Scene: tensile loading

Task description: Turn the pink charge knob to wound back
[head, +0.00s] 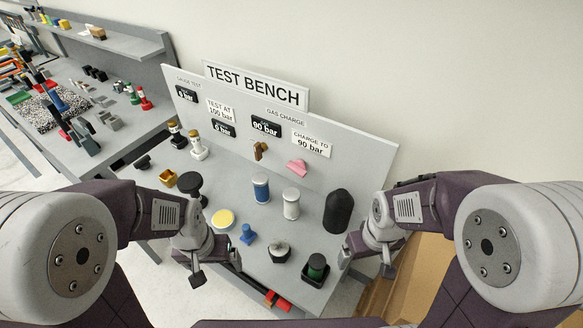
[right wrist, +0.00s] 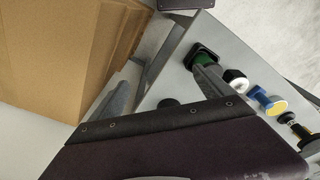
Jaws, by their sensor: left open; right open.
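The pink charge knob (head: 298,167) sticks out of the upright panel of the test bench (head: 363,157) in the head view, just below the "charge to 90 bar" label (head: 311,142). A dark "90 bar" display (head: 266,126) is up and left of it. My left gripper (head: 217,268) is open and empty at the bench's front left, well away from the knob. My right gripper (head: 366,262) is open and empty off the bench's front right corner, also far from the knob. The knob does not show in the right wrist view.
A brown tap-like knob (head: 260,150) sits left of the pink one. Blue (head: 261,189) and white (head: 291,204) cylinders and a tall black domed piece (head: 338,211) stand in front of the panel. A cardboard box (right wrist: 75,60) is beside the bench on the right.

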